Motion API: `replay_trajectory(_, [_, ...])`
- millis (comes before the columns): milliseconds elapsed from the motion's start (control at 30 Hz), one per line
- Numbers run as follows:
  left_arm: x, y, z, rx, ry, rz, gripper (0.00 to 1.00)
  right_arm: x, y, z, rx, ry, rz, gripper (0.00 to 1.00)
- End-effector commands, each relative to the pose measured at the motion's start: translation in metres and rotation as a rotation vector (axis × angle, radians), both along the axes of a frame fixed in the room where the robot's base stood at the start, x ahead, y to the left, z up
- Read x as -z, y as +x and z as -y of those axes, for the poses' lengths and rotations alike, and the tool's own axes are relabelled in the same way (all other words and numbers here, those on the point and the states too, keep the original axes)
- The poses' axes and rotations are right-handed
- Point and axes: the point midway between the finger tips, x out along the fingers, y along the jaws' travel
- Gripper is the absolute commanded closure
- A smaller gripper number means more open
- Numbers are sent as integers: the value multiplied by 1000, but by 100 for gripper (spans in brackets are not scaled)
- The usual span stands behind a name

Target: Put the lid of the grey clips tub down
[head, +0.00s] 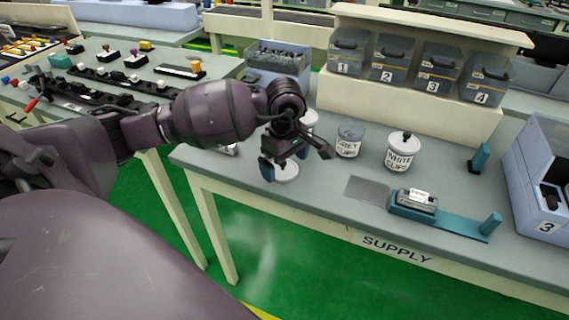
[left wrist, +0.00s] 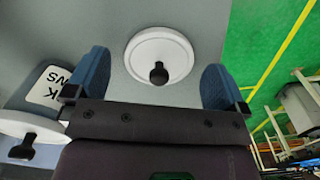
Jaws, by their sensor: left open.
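The grey clips tub (head: 349,140) stands on the supply table with its top open and no lid on it. A round white lid (head: 287,174) with a black knob lies flat on the table near its front left edge; it also shows in the left wrist view (left wrist: 162,53), knob up. My left gripper (head: 279,169) is just above this lid, open, its blue fingertips on either side and apart from the knob in the left wrist view (left wrist: 158,80). It partly hides the lid in the head view. My right gripper is in neither view.
The white clips tub (head: 399,151) stands to the right with its lid on. Another lidded tub (left wrist: 45,88) stands close to my left gripper. A grey mat (head: 367,188) and a blue fixture (head: 446,220) lie further right. Numbered bins (head: 391,60) stand behind.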

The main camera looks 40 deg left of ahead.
Motion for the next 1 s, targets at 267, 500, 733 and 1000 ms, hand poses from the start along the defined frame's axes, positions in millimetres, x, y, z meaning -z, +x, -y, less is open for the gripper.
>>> replay_trajectory(267, [-55,1,-1,1,3,7,0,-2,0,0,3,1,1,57])
replay_trajectory(500, [-94,0,0,1,2,3,0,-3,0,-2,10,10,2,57])
replay_trajectory(733, [-110,0,0,0,1,2,0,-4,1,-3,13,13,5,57])
replay_trajectory(1000, [-112,0,0,0,0,0,0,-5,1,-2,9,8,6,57])
